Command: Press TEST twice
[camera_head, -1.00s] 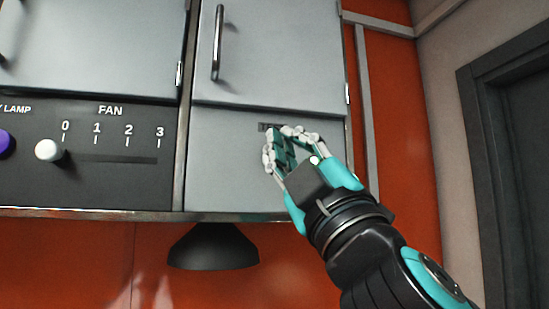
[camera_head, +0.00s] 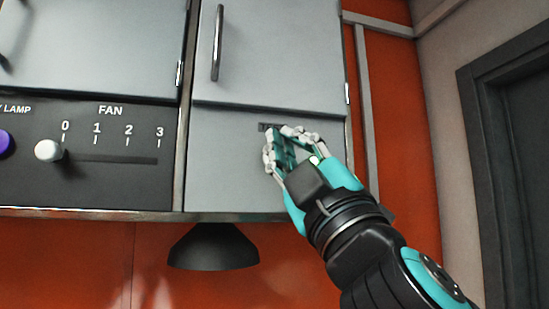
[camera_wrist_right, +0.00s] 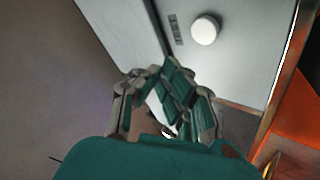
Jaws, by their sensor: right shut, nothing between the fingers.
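A round white button (camera_wrist_right: 204,30) shows in the right wrist view on a grey panel, next to a small dark label strip (camera_wrist_right: 175,30). The label's writing is too small to read, so I cannot confirm that it says TEST. In the head view the label (camera_head: 267,127) shows just above my right gripper (camera_head: 281,143), and the button is hidden behind the fingers. My right gripper is shut and empty, in front of the grey panel. In the right wrist view its fingertips (camera_wrist_right: 162,72) appear below the button, with a visible gap in the picture. My left gripper is not in view.
To the left is a black FAN panel with a white slider knob (camera_head: 48,150) near 0 and a purple knob (camera_head: 6,143). A cabinet door with a dark handle (camera_head: 217,43) is above. A black lamp shade (camera_head: 213,248) hangs below.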

